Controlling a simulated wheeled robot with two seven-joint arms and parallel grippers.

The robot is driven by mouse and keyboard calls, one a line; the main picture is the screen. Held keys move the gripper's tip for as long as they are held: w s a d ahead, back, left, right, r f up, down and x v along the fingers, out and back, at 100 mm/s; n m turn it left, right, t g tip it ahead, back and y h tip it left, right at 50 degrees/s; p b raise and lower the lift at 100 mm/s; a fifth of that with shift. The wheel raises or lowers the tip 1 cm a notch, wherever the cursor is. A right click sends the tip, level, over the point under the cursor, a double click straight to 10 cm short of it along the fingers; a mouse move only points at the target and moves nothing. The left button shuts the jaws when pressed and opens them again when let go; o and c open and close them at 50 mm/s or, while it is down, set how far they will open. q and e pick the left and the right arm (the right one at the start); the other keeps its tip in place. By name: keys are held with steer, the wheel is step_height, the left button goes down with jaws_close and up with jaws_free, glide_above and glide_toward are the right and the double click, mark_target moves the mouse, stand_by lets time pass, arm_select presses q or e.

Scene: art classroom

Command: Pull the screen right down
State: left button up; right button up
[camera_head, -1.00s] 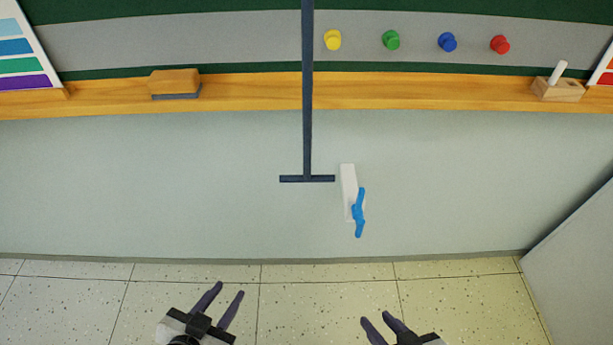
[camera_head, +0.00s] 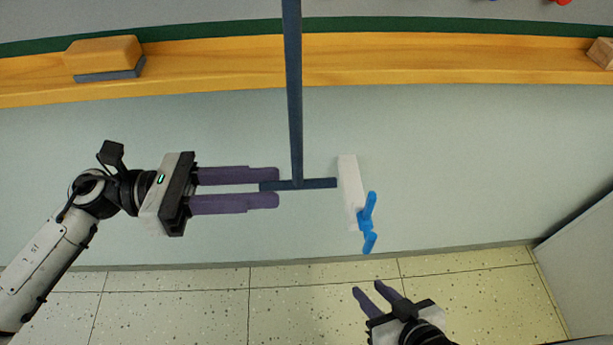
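A dark blue pull rod (camera_head: 294,90) hangs down in front of the wall and ends in a horizontal crossbar (camera_head: 315,184). The screen itself is not in view. My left gripper (camera_head: 278,187) comes in from the left with its fingers level and apart. The left end of the crossbar lies between its two fingertips in the picture, with a gap above and below. My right gripper (camera_head: 368,289) is low at the right of centre, its fingers apart and empty. A white wall bracket with a blue cleat (camera_head: 366,224) sits just right of the crossbar.
A wooden ledge (camera_head: 430,62) runs along the wall, with a board eraser (camera_head: 104,58) at the left and a wooden block (camera_head: 601,52) at the right edge. A grey panel (camera_head: 580,270) stands at the right. The tiled floor (camera_head: 200,305) is clear.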

mark_target(292, 185)
arm_select(q)
steer(key=d, duration=0.7)
steer(key=shift+d+p, duration=0.15)
steer(key=shift+p, duration=0.2)
jaws_close()
